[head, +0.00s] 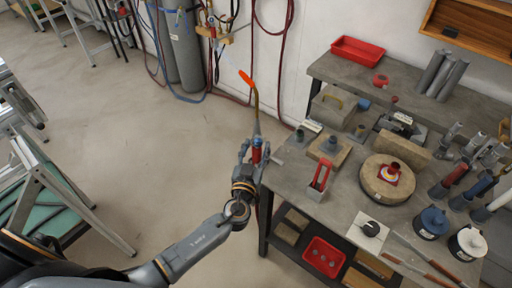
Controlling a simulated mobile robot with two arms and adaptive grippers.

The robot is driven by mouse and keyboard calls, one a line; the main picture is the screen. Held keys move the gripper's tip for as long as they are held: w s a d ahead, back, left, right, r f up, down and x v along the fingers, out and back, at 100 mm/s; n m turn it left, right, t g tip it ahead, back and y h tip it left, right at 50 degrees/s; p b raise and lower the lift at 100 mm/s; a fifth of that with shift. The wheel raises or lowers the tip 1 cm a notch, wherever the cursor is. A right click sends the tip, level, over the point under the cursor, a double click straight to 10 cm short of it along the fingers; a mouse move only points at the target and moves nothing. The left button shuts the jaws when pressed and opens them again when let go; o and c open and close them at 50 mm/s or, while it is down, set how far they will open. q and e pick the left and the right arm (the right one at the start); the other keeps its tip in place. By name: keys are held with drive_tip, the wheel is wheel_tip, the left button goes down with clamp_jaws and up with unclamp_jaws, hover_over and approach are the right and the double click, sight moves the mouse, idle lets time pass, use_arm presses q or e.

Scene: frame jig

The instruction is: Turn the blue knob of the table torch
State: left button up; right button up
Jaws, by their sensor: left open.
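The table torch (256,115) stands upright at the left corner of the grey workbench, with a thin brass-coloured neck and an orange flame-like tip (246,78) leaning left. Its small blue knob (257,141) shows just above a red part (256,155). My left gripper (252,150) is open, with its fingers up around the torch's lower part at the knob's height. I cannot tell whether the fingers touch it. The torch's base is hidden behind my gripper. My right gripper is not in view.
The workbench (286,172) holds a red-handled tool (320,180), blocks and a round stone-coloured disc (372,190). Blue and white canisters (432,222) stand at the right front. A red tray (357,50) lies at the back. Gas cylinders (185,45) stand by the wall.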

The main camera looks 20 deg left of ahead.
use_arm(q)
drive_tip(key=shift+c, duration=0.3)
clamp_jaws()
drive_tip(key=shift+r, duration=0.1)
drive_tip(key=shift+r+m+g+p, duration=0.15)
drive_tip(key=shift+m+g+p, duration=0.15)
drive_tip(key=shift+m+p, duration=0.5)
drive_tip(key=m+p, duration=0.1)
drive_tip(key=m+g+p, duration=0.1)
drive_tip(key=m, duration=0.1)
drive_tip(key=shift+r+m+g+y+p, duration=0.25)
drive_tip(key=shift+m+g+y+p, duration=0.05)
drive_tip(key=shift+m+p, duration=0.1)
drive_tip(key=m+g+y+p, duration=0.1)
drive_tip(key=m+p, duration=0.1)
drive_tip(key=shift+d+m, duration=0.1)
drive_tip(key=shift+m, duration=0.2)
drive_tip(key=shift+m+g+y+p, duration=0.3)
drive_tip(key=shift+m+p, duration=0.2)
drive_tip(key=shift+m, duration=0.5)
